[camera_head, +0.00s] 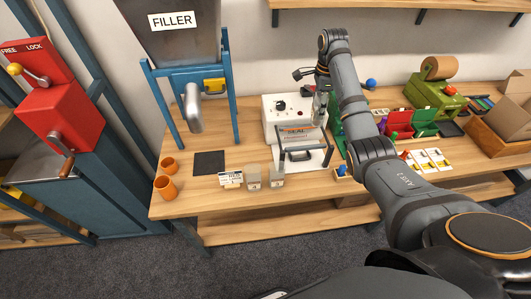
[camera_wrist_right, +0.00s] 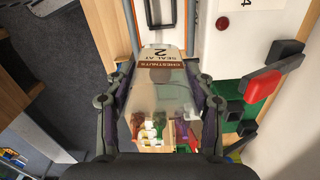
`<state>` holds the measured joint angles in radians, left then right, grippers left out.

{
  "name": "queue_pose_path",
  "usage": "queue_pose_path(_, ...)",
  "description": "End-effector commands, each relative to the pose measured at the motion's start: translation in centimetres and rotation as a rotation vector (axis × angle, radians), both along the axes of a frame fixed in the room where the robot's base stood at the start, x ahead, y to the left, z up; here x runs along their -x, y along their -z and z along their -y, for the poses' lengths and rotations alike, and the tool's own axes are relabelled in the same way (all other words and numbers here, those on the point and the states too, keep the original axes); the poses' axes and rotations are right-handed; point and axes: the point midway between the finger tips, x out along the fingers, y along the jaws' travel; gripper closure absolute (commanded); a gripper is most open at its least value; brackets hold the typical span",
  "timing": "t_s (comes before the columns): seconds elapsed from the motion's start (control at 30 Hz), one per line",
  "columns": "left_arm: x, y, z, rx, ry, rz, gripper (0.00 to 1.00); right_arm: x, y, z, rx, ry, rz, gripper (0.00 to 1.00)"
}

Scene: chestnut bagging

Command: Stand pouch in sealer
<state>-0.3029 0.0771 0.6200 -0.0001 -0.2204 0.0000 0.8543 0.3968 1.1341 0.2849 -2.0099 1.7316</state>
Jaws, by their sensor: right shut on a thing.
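My right gripper (camera_wrist_right: 164,98) is shut on a translucent pouch (camera_wrist_right: 150,95), with a finger on each side of it. The pouch's label (camera_wrist_right: 165,62) reads "CHESTNUTS SEAL AT 2", upside down in the right wrist view. In the head view my right gripper (camera_head: 320,105) hangs at the right side of the white sealer (camera_head: 280,108), above its front bed. The pouch is hard to make out there. I cannot tell whether the pouch touches the sealer. My left gripper is not in view.
The filler (camera_head: 195,75) stands left of the sealer. Orange cups (camera_head: 167,187), a dark pad (camera_head: 208,163) and small clear containers (camera_head: 253,178) lie along the front. Green and red bins (camera_head: 402,120) and a tape machine (camera_head: 436,92) stand to the right.

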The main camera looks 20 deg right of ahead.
Motion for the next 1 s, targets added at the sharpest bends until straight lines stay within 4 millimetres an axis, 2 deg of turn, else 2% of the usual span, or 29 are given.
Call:
queue_pose_path(0.07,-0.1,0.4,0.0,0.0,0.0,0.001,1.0,0.0,0.6,-0.1,0.001,-0.065,-0.001,0.84)
queue_pose_path(0.17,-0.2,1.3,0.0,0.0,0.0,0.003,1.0,-0.1,2.1,-0.5,0.0,-0.283,-0.002,0.84)
queue_pose_path(0.4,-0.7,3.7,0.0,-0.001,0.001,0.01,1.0,-0.3,6.2,-1.8,-0.003,-1.071,-0.003,0.84)
queue_pose_path(0.5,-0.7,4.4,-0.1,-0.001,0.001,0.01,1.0,-0.3,7.4,-2.1,-0.003,-1.331,-0.004,0.84)
queue_pose_path(0.6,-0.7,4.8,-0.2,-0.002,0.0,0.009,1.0,-0.3,8.2,-2.4,-0.003,-1.521,-0.004,0.84)
queue_pose_path(0.7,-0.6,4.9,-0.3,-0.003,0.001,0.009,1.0,-0.4,8.6,-2.6,-0.003,-1.635,-0.005,0.84)
queue_pose_path(0.87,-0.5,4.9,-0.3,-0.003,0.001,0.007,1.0,-0.4,8.7,-2.7,-0.004,-1.683,-0.003,0.84)
queue_pose_path(0.93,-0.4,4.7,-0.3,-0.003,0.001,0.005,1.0,-0.4,9.3,-2.7,-0.005,-1.682,-0.005,0.84)
queue_pose_path(1.0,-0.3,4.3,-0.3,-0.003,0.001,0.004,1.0,-0.2,10.8,-2.7,-0.008,-1.681,-0.007,0.84)
